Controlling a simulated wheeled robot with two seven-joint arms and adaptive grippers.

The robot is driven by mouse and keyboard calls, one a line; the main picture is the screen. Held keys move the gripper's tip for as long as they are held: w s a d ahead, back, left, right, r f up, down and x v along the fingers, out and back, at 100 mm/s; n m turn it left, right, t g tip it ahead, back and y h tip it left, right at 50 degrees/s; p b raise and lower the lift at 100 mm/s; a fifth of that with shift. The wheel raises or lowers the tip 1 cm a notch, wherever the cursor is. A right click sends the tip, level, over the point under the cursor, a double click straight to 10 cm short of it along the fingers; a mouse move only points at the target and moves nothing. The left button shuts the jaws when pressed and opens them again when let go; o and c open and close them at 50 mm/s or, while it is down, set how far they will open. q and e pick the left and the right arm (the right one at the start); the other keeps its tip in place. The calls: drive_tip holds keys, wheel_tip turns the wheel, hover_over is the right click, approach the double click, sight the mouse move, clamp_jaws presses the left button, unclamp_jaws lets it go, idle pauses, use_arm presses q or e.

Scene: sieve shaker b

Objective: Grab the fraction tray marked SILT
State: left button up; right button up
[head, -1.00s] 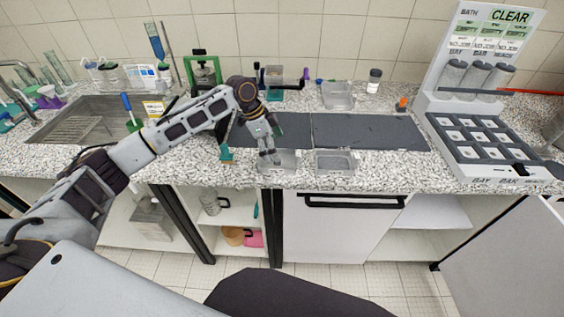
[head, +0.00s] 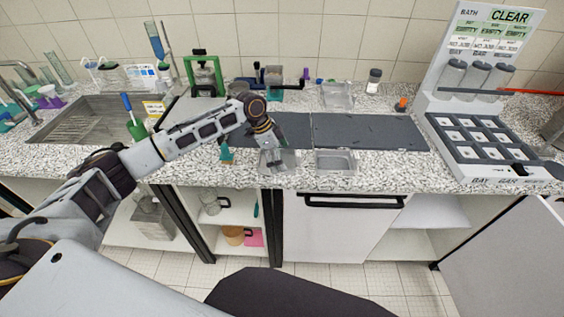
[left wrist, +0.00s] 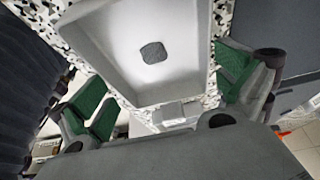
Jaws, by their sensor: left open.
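A clear-grey shallow tray (head: 291,162) sits at the front edge of the counter in the head view. In the left wrist view the same kind of tray (left wrist: 187,78) fills the upper middle, with a small dark patch (left wrist: 152,53) on its floor and a pale tab at its near side. No SILT marking is legible. My left gripper (head: 273,163) is open at this tray; its green-padded fingers (left wrist: 160,88) stand on either side of the tray's near part, and I cannot tell whether they touch it. My right gripper is not in view.
A similar tray (head: 335,161) stands just right, and another (head: 337,95) at the back. Dark mats (head: 370,130) lie behind. A rack with labelled compartments (head: 485,150) stands right, a green-framed device (head: 203,72) at back left, a sink (head: 85,122) far left.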

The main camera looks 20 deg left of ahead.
use_arm(q)
drive_tip(key=shift+f+p, duration=0.25)
drive_tip(key=shift+p, duration=0.15)
idle(1.0)
drive_tip(key=c, duration=0.8)
drive_tip(key=shift+r, duration=0.1)
drive_tip(key=shift+r+b, duration=0.1)
drive_tip(key=shift+b, duration=0.4)
wheel_tip(320, 180, up, 10)
drive_tip(key=shift+r, duration=0.1)
idle(0.4)
